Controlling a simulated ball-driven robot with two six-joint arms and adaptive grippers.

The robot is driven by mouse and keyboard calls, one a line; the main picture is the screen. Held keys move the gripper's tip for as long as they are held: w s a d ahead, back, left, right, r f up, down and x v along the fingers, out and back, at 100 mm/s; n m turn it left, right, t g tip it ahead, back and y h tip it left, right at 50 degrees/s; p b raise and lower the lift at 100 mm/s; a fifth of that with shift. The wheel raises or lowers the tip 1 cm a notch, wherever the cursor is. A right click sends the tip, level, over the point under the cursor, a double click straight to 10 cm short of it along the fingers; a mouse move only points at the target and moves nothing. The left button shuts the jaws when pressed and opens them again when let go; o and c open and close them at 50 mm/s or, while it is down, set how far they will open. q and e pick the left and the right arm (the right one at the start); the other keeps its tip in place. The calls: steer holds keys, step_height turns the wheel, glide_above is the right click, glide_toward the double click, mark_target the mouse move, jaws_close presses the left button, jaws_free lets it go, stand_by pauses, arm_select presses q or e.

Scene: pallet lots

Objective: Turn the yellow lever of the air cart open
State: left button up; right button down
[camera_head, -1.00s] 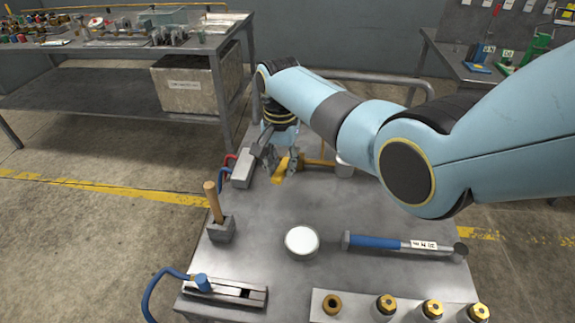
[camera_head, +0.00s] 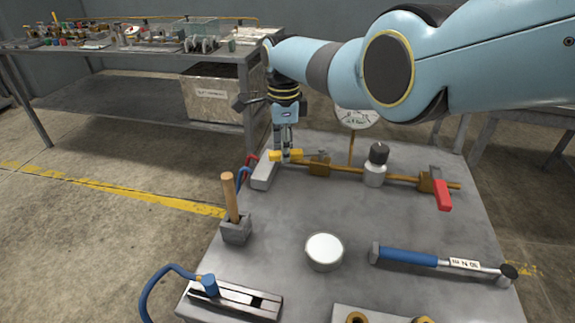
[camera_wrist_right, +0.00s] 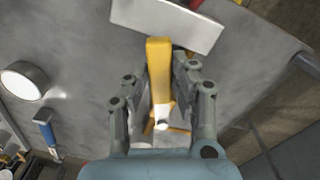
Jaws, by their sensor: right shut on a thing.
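The yellow lever (camera_head: 291,156) is at the left end of the brass pipe (camera_head: 340,171) on the air cart (camera_head: 400,219). It lies roughly along the pipe's line in the head view. My right gripper (camera_head: 286,152) points down over it and is shut on it. In the right wrist view the lever (camera_wrist_right: 159,70) runs between the two fingers of my right gripper (camera_wrist_right: 165,85). The fingers hide part of its valve body. My left gripper is not in view.
A red lever (camera_head: 442,194) hangs across the pipe's right end. A round gauge (camera_head: 356,118) stands behind. A grey block (camera_head: 264,175) is beside the gripper.

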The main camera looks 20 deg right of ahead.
steer(key=w+m+b, duration=0.1)
steer(key=b, duration=0.1)
steer(key=w+d+m+b, duration=0.1)
steer(key=m+b, duration=0.1)
steer(key=shift+w+d+f, duration=0.1)
steer(key=shift+w+f, duration=0.05)
steer(key=shift+w, duration=0.1)
steer(key=shift+w+d+m+b, duration=0.2)
steer(key=shift+w+m+b, duration=0.1)
steer(key=shift+m+b, duration=0.35)
steer(key=shift+r, duration=0.2)
steer(key=c, duration=1.1)
jaws_free()
steer(key=shift+d, duration=0.1)
step_height(320, 180, up, 12)
